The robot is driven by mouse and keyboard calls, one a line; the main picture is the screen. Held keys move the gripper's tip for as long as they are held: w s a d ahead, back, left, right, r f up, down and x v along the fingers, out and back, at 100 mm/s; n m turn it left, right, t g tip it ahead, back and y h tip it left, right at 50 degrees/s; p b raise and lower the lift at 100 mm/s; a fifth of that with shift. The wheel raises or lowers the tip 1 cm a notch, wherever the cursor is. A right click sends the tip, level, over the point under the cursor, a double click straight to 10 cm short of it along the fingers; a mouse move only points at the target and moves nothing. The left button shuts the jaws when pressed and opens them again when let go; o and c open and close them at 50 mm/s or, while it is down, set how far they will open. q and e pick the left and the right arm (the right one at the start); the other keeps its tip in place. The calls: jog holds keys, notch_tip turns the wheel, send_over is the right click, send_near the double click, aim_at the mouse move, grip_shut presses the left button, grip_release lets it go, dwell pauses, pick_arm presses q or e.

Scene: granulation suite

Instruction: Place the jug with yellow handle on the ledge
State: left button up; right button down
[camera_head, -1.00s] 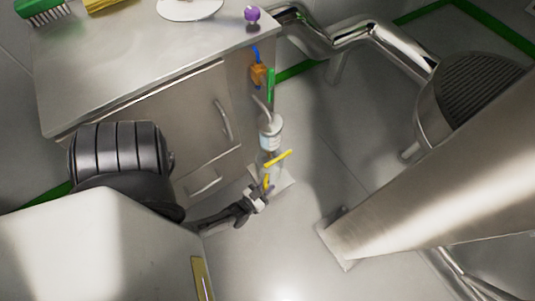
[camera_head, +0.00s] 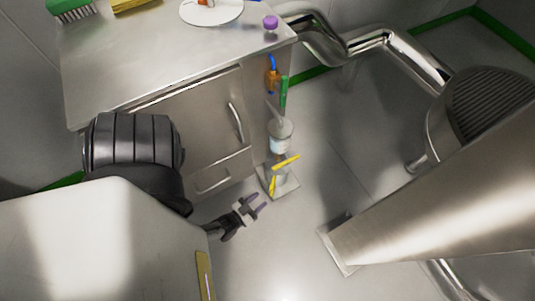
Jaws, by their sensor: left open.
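The clear jug with yellow handle (camera_head: 273,185) stands on a small square metal ledge (camera_head: 291,185) beside the cabinet's lower right corner. Its handle faces my left gripper, and a yellow bar crosses its top. The jug's see-through body is hard to make out. My left gripper (camera_head: 257,203) is open and empty, just left of and below the jug in the picture, apart from the handle. My right gripper is out of view.
A white-capped bottle (camera_head: 280,137) sits just behind the jug by the cabinet side (camera_head: 205,125). Orange and green items (camera_head: 284,92) hang above it. Open floor (camera_head: 275,250) lies in front.

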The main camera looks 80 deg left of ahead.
pick_arm(q)
jog(key=shift+p+v, duration=0.3)
jog(key=shift+v, duration=1.6)
